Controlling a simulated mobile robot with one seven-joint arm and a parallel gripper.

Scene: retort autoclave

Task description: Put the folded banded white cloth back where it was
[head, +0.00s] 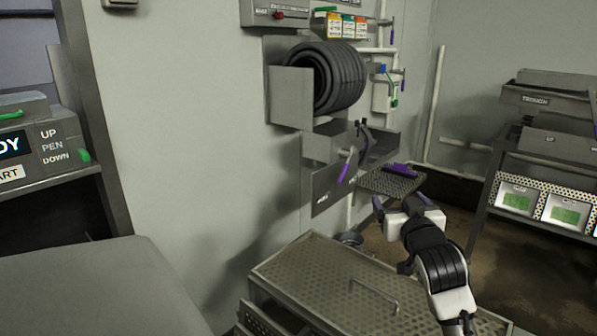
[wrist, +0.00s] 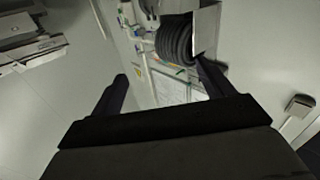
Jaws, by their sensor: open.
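I cannot make out the folded banded white cloth in either view. My gripper (head: 399,203) is in front of the wall fittings in the head view, above and behind the perforated metal cart top. In the wrist view the two dark fingers of my gripper (wrist: 163,80) stand wide apart, with nothing held between them. A pale panel and the wall show beyond the fingers.
A black coiled hose (head: 340,78) hangs on the wall, and also shows in the wrist view (wrist: 175,42). A perforated cart top (head: 310,268) stands below. A small perforated shelf (head: 393,184) holds a purple item. A trough rack (head: 545,98) stands right.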

